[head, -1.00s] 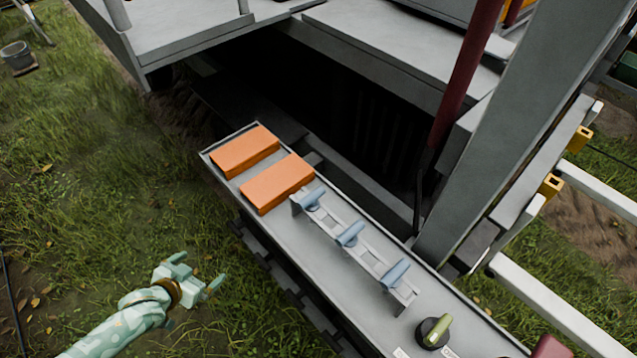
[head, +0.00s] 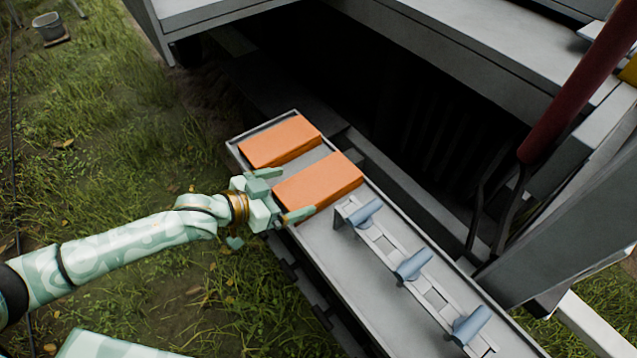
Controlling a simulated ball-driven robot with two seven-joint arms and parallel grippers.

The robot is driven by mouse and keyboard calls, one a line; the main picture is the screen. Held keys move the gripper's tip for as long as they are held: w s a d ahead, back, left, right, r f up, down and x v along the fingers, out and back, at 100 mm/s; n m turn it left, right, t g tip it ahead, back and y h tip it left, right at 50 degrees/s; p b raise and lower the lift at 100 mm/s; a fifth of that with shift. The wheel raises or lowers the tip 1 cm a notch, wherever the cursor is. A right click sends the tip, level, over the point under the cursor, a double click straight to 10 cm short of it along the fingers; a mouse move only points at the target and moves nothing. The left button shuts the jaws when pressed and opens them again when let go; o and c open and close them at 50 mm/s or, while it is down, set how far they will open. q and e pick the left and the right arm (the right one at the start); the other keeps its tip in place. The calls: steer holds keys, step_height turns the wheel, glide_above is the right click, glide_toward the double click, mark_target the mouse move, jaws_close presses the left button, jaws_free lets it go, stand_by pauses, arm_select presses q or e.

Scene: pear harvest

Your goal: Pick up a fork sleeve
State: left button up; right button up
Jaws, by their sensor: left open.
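Two orange blocks, which look like the fork sleeves, lie side by side at the far end of a grey tray (head: 330,262). The far orange sleeve (head: 281,141) lies by the tray's end wall. The near orange sleeve (head: 322,181) lies between it and the blue-handled rack. My left gripper (head: 281,196) is open at the left end of the near sleeve, its fingers spread to either side of that end. I cannot tell whether it touches the sleeve. My right gripper is not in view.
A rack with several blue handles (head: 413,264) stands on the tray, right of the sleeves. A dark red post (head: 575,85) and grey machine frame rise at the right. A grey deck overhangs behind the tray. Grass (head: 120,150) lies open at the left. A bucket (head: 48,25) stands far off.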

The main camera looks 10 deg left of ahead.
mark_target(309, 186)
arm_select(q)
steer(key=b+x, duration=0.2)
steer(key=x, duration=0.3)
steer(key=shift+f, duration=0.25)
steer(key=shift+r, duration=0.15)
steer(key=c, duration=1)
steer(key=shift+o, duration=0.3)
